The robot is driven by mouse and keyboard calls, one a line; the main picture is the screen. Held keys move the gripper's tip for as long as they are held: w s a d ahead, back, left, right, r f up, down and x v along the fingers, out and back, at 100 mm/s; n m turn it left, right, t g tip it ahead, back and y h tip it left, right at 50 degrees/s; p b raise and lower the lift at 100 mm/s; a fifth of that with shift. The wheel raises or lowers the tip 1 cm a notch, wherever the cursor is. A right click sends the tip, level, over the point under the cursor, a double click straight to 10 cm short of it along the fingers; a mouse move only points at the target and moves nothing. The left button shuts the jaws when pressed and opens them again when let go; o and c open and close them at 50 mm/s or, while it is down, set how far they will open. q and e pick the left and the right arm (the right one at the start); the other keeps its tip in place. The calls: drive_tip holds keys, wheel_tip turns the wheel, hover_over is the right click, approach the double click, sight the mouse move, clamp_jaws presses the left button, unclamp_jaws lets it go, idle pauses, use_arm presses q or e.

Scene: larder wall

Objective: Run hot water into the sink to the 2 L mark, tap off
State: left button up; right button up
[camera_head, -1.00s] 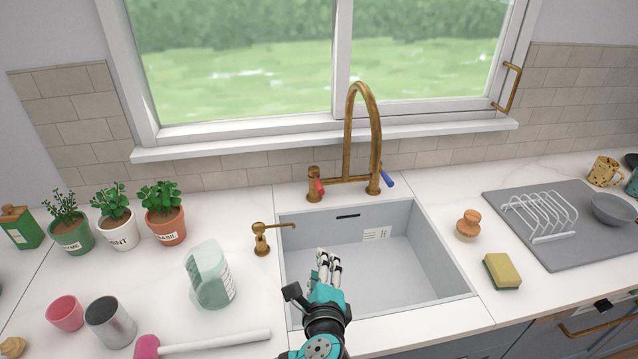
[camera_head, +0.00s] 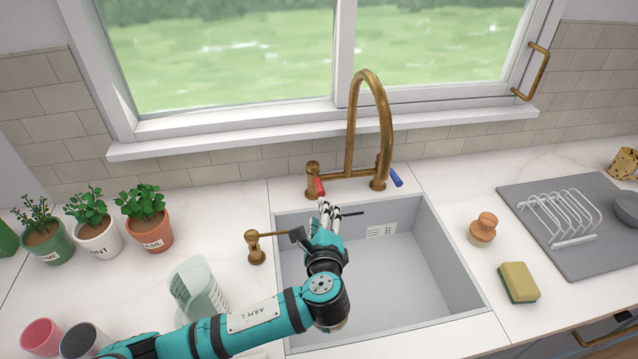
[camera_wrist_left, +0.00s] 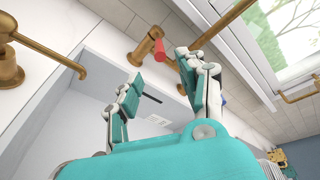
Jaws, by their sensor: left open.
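The brass gooseneck tap (camera_head: 386,120) stands behind the grey sink (camera_head: 440,245), with a red lever (camera_head: 320,186) on its left and a blue lever (camera_head: 396,177) on its right. A small white marked plate (camera_head: 381,230) is on the sink's back wall; its writing is too small to read. I see no water in the basin or falling from the spout. My left gripper (camera_head: 328,211) is open and empty over the sink's back left, just below the red lever. In the left wrist view the red lever (camera_wrist_left: 161,51) shows between and beyond the fingertips (camera_wrist_left: 158,68), apart from them.
A brass soap dispenser (camera_head: 256,247) stands close left of my gripper, its spout reaching towards it. A clear jug (camera_head: 197,287) stands behind my left forearm. Potted herbs (camera_head: 147,231) are at left; a brush (camera_head: 483,230), sponge (camera_head: 518,282) and dish rack (camera_head: 560,218) are at right.

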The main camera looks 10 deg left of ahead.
use_arm(q)
approach(319, 184)
drive_tip(key=shift+p+x, duration=0.35)
drive_tip(key=shift+x, duration=0.5)
drive_tip(key=x, duration=0.5)
drive_tip(key=p+x, duration=0.1)
drive_tip(key=x, duration=0.1)
drive_tip(key=shift+f, duration=0.45)
drive_tip(key=shift+w+a+f, duration=0.1)
drive_tip(key=shift+w+a, duration=0.05)
drive_tip(key=shift+w, duration=0.35)
clamp_jaws()
use_arm(e)
drive_tip(key=shift+w+a+r, duration=0.1)
drive_tip(key=shift+w+r, duration=0.15)
drive_tip(key=shift+r, duration=0.3)
drive_tip(key=shift+w+a+r, duration=0.1)
drive_tip(key=shift+w+r, duration=0.15)
drive_tip(key=shift+r, duration=0.25)
drive_tip(key=shift+w+d, duration=0.1)
drive_tip(key=shift+d, duration=0.1)
